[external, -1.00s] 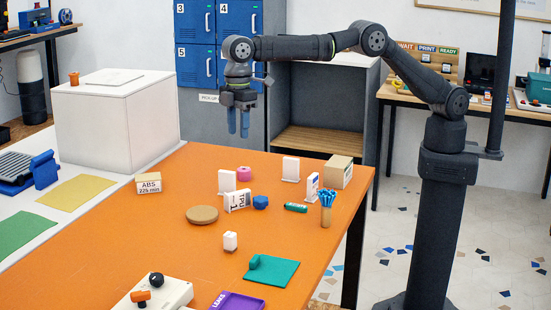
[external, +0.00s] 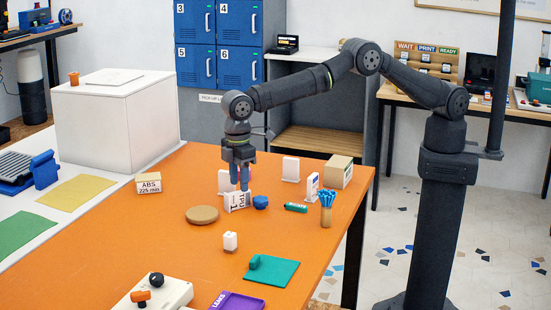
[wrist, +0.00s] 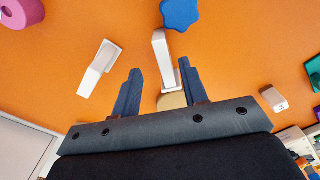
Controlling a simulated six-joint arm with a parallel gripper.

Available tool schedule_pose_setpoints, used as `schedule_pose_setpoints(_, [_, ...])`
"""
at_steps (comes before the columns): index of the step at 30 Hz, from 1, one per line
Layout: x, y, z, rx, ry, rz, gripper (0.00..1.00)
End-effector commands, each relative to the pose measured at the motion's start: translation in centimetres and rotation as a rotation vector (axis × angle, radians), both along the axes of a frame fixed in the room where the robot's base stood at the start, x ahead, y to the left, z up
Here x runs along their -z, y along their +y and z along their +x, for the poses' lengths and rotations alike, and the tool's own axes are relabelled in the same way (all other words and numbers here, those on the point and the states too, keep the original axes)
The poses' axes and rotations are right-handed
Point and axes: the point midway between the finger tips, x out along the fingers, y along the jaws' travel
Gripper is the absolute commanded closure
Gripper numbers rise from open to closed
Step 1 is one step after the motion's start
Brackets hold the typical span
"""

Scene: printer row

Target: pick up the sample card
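Several small white cards stand upright on the orange table. One printed TPU (external: 237,202) stands just below my gripper (external: 240,187); another (external: 224,181) is behind it, partly hidden by my fingers. Which is the sample card is not marked. In the wrist view my gripper (wrist: 160,68) is open and empty, pointing down. The TPU card (wrist: 160,52) lies between the fingers' lines, close to the right finger. The other white card (wrist: 98,70) lies outside the left finger. Whether a finger touches the TPU card I cannot tell.
A blue star-shaped piece (external: 260,202) is right beside the TPU card. A tan disc (external: 202,215) is to its left, and a pink ring (wrist: 18,12) is nearby. More cards (external: 290,169) (external: 312,187) stand to the right.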

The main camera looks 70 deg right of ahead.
Motion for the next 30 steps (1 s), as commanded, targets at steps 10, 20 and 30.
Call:
schedule_pose_setpoints(10, [4.0,0.5,-0.4,0.000,0.001,-0.001,0.60])
schedule_pose_setpoints(20, [5.2,0.5,-0.3,0.000,-0.001,0.001,0.60])
schedule_pose_setpoints(30, [5.1,0.5,-0.3,0.000,-0.001,0.001,1.00])
